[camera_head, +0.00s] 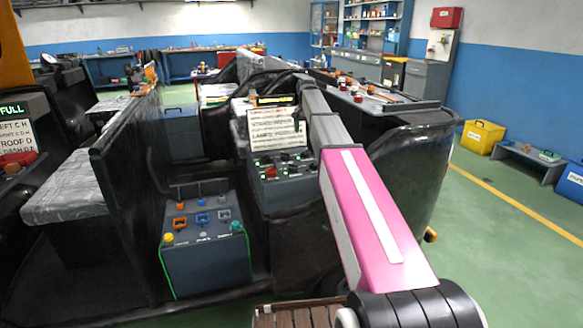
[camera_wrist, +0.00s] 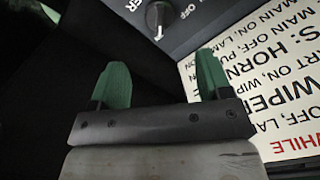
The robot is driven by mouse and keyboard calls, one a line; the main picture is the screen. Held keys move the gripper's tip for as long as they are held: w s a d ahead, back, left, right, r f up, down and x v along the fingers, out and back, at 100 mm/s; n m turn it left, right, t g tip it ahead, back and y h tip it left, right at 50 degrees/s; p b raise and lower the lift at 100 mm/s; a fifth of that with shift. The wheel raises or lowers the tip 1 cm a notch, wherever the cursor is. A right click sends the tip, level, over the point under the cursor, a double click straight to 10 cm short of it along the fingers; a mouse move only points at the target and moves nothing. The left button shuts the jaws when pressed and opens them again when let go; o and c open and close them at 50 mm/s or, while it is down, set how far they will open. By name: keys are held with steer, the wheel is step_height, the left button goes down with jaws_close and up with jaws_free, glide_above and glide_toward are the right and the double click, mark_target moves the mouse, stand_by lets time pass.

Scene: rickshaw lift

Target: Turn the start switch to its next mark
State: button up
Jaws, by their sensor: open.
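In the wrist view, my gripper (camera_wrist: 162,62) is open and empty, with its two green fingertips spread apart. A black rotary knob (camera_wrist: 157,16) with a white pointer line is at the top of that view, on a dark grey panel, ahead of the gap between the fingertips and apart from them. The lettering beside it is cut off, ending in "ER", so I cannot tell whether this is the start switch. In the head view, the dashboard control panel (camera_head: 285,183) carries several small knobs and green lights. My arm partly covers this area, and the fingertips are not clear there.
A white instruction sign (camera_head: 274,129) stands above the dashboard panel; it also shows close to my right finger in the wrist view (camera_wrist: 270,75). A grey box with coloured switches (camera_head: 207,262) is lower left. A dark side wall (camera_head: 125,190) bounds the cab. Open green floor lies right.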

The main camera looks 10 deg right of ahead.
stand_by(0.4)
steer(key=n, duration=1.8)
glide_toward(293, 165)
steer(key=f, duration=1)
steer(key=shift+w+f, duration=0.15)
steer(key=shift+w, duration=0.2)
steer(key=c, duration=0.9)
